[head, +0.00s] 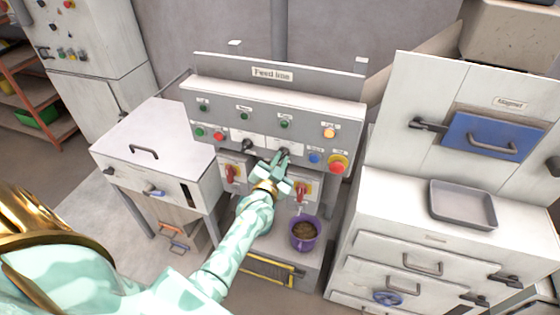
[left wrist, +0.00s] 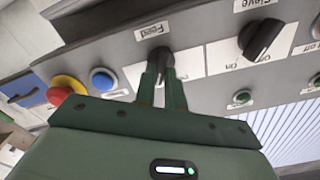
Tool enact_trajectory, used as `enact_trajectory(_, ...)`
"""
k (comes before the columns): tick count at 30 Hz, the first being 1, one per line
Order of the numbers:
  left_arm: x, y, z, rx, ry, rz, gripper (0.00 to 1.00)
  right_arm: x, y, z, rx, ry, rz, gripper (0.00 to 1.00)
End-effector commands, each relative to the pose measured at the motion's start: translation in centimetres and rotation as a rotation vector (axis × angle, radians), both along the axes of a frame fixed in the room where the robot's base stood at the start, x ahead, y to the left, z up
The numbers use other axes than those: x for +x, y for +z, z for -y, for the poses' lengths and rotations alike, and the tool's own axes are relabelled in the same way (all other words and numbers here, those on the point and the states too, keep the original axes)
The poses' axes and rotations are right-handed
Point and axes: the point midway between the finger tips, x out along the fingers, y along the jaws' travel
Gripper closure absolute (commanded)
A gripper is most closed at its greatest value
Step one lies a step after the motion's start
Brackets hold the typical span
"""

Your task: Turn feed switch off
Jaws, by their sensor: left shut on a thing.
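The feed switch is a dark rotary knob on the grey "Feed line" panel (head: 272,91). In the left wrist view, the feed switch (left wrist: 161,56) sits by its upside-down "Feed" label (left wrist: 152,31). My left gripper (head: 281,158) reaches up to the panel, and in the left wrist view its two green fingers (left wrist: 163,80) are shut on the feed switch, one on each side. The fingers hide part of the knob and its position marks, so I cannot read its setting. My right gripper is not in view.
The black sieve knob (left wrist: 262,38) is beside the feed switch. A red emergency button on yellow (head: 338,164) and a blue button (head: 315,158) are to the right. Red-handled switches (head: 231,173) are below. A purple bucket of pellets (head: 304,233) stands under the panel.

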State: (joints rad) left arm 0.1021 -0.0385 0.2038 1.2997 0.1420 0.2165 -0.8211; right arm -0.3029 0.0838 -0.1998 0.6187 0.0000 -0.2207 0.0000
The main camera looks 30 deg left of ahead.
Motion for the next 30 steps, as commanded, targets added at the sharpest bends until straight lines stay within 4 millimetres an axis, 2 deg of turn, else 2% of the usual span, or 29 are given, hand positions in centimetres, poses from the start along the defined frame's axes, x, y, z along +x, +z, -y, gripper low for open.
enact_trajectory(11, 0.0, 0.1, -0.1, -0.162, 0.0, 0.037, 1.0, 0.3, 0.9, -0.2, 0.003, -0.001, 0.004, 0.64)
enact_trajectory(30, -0.1, 0.0, -0.4, -0.73, 0.0, 0.171, 1.0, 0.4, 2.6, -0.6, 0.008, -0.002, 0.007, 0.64)
